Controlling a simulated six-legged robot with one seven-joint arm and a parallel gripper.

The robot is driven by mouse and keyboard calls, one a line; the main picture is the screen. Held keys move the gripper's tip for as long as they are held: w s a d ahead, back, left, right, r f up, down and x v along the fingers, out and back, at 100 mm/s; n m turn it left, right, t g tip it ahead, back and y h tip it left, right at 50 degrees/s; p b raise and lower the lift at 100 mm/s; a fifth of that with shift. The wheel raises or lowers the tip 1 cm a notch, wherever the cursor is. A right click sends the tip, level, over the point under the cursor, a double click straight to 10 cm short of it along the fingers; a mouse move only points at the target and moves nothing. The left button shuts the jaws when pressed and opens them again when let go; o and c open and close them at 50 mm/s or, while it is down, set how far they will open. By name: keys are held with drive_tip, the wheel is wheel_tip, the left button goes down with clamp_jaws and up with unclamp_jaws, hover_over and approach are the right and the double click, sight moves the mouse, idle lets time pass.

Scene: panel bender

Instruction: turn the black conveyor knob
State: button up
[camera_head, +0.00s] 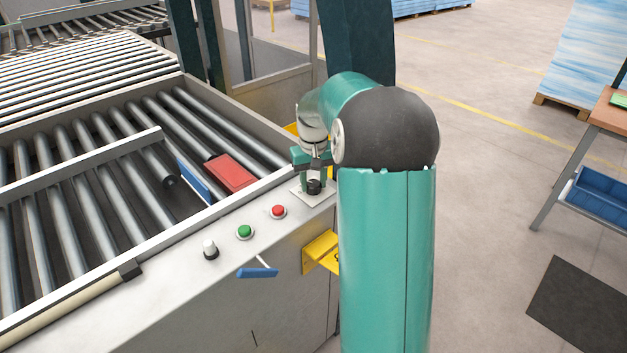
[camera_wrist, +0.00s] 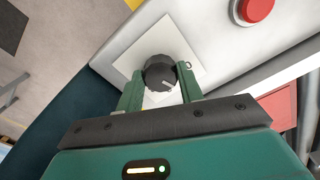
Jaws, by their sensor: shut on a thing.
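The black conveyor knob (camera_head: 314,187) stands on a pale square plate (camera_head: 305,197) on the conveyor's side ledge, at the end of a row of controls. In the wrist view the knob (camera_wrist: 160,73) sits between the two green fingers, with a light mark on its face near the lower side. My gripper (camera_head: 314,180) reaches down onto the knob from above. In the wrist view my gripper (camera_wrist: 160,85) is shut on the knob, one finger on each side. The lower part of the knob is partly hidden by the fingers in the head view.
A red button (camera_head: 278,211), a green button (camera_head: 245,232) and a white-topped button (camera_head: 210,249) sit along the ledge. A yellow bracket (camera_head: 320,252) and a blue handle (camera_head: 258,272) stick out below. A red block (camera_head: 231,172) lies on the rollers.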

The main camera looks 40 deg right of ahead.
sight(313, 183)
drive_tip(key=shift+m, duration=0.3)
drive_tip(key=m, duration=0.3)
drive_tip(key=shift+w+m, duration=0.1)
drive_tip(key=shift+m, duration=1.9)
drive_tip(key=o, duration=1)
drive_tip(key=shift+r, duration=0.1)
wheel_tip(313, 183, up, 14)
drive_tip(key=shift+a, duration=0.1)
